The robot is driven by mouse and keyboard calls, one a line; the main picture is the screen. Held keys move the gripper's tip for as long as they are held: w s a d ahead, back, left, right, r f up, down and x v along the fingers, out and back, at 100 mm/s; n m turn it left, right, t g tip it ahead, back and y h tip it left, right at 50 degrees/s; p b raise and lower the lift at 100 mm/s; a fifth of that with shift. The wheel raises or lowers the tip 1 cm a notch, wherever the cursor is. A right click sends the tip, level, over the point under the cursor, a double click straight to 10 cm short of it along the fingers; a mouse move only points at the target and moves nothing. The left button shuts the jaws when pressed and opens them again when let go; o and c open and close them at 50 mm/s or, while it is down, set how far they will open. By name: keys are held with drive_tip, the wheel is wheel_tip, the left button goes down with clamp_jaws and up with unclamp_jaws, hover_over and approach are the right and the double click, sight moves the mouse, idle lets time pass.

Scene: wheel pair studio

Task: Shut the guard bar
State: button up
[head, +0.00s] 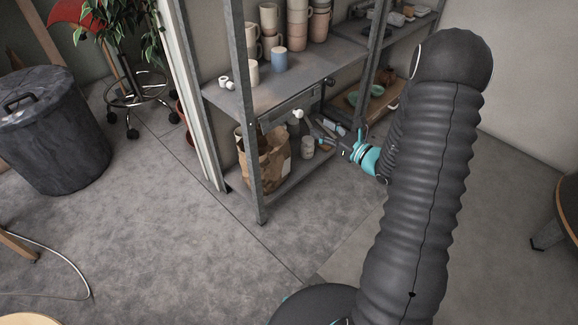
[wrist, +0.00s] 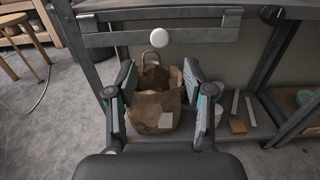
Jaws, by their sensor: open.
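The guard bar (head: 284,110) is a grey metal bar just below the shelf's upper board, with a round white knob (head: 298,114). In the wrist view the bar (wrist: 112,39) runs level across the top, and its knob (wrist: 159,38) faces me near the middle. The bar's right end stops short of the right-hand post, near a dark peg (wrist: 272,15). My gripper (head: 314,130) is in front of the shelf, close to the knob. In the wrist view my gripper (wrist: 159,82) has its fingers spread and empty, below the knob in the picture. No contact shows.
A brown paper bag (wrist: 150,108) stands on the low shelf beyond my fingers. Mugs (head: 270,20) and a blue cup (head: 279,60) stand on the upper board. A shelf post (head: 246,140) rises left of the bar.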

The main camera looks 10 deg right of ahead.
drive_tip(key=v, duration=0.5)
drive_tip(key=s+a+r+n+g+y, duration=0.2)
drive_tip(key=s+a+r+n+g, duration=0.15)
drive_tip(key=a, duration=0.25)
drive_tip(key=s+a+r+n+g+y, duration=0.1)
drive_tip(key=s+a+r+n+g, duration=0.2)
drive_tip(key=a+r+n+g, duration=0.15)
drive_tip(key=s+a+r+n+g+h, duration=0.2)
drive_tip(key=s+a+n+g, duration=0.3)
drive_tip(key=s+n, duration=0.4)
drive_tip(key=shift+s+a+r+n+h, duration=0.35)
drive_tip(key=shift+s+a+h, duration=0.35)
drive_tip(key=shift+s, duration=0.6)
